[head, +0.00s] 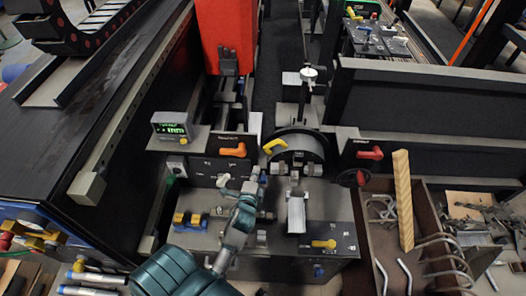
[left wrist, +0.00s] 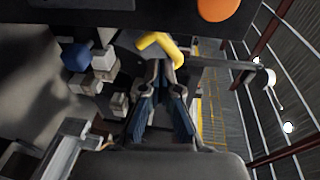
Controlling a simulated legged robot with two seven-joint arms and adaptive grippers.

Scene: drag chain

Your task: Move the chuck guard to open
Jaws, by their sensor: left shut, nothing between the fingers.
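What looks like the chuck guard (head: 303,144) is a grey rounded cover at the middle of the machine in the head view. A yellow bent handle (head: 274,145) sits at its left side. My left gripper (head: 256,177) is shut and empty, just below and left of the handle. In the left wrist view the closed fingertips (left wrist: 165,72) point at the yellow handle (left wrist: 160,47). They look very close to it; I cannot tell whether they touch. Most of the guard is hidden in that view. My right gripper is not in view.
An orange lever (head: 233,151) is left of the guard, and a red-orange lever (head: 371,154) is right of it. A green-lit display (head: 171,125) stands at left. A bin with a wooden bar (head: 403,200) is at right.

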